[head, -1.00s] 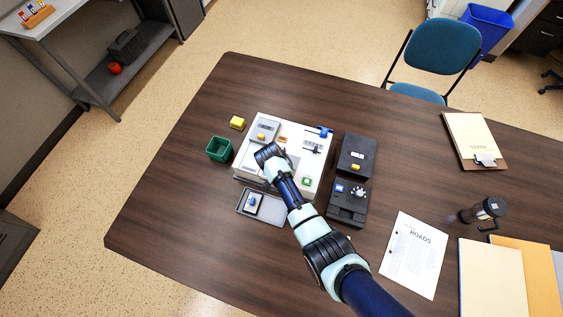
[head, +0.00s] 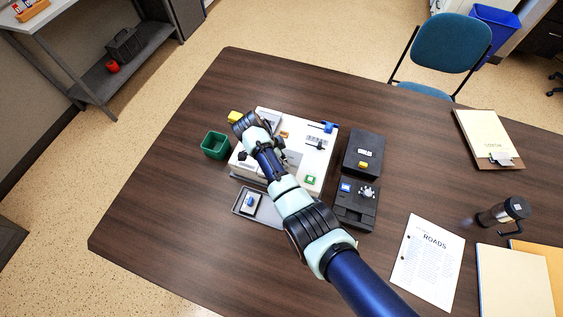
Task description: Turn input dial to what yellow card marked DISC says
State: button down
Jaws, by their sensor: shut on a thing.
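My gripper (head: 243,121) is over the upper left of the white device (head: 305,152). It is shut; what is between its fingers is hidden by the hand. A grey box (head: 273,119) on the device is partly covered by my gripper. A small yellow block (head: 234,116) shows just beyond the fingers; I cannot tell if they touch. A round pale dial (head: 367,192) sits on a black unit (head: 354,214) right of the device. I cannot tell which part is the input dial. No card readable as DISC shows; a clipboard (head: 488,140) holds a pale yellow sheet with unreadable print.
A green open bin (head: 215,144) stands left of the device, a grey tray (head: 268,215) in front. Another black box (head: 364,152), a ROADS sheet (head: 430,262), a dark cylinder (head: 505,212) and folders (head: 515,285) are to the right. The table's left front (head: 150,220) is clear.

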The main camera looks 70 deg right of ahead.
jog(key=m+b, duration=0.1)
jog(key=m+y+b, duration=0.1)
jog(key=m+b, duration=0.2)
jog(key=shift+d+f+y, duration=0.1)
jog(key=shift+f+y, duration=0.15)
jog(key=shift+y, duration=0.05)
jog(key=shift+r+m+g+y+b, duration=0.1)
jog(key=shift+m+g+y+b, duration=0.3)
jog(key=shift+m+b, duration=0.8)
jog(key=shift+r, duration=0.1)
jog(key=c, duration=0.8)
grip_release()
jog(key=v, duration=0.7)
jog(key=shift+w+d+r, duration=0.1)
jog(key=shift+w+r, duration=0.05)
jog(key=shift+r, duration=0.15)
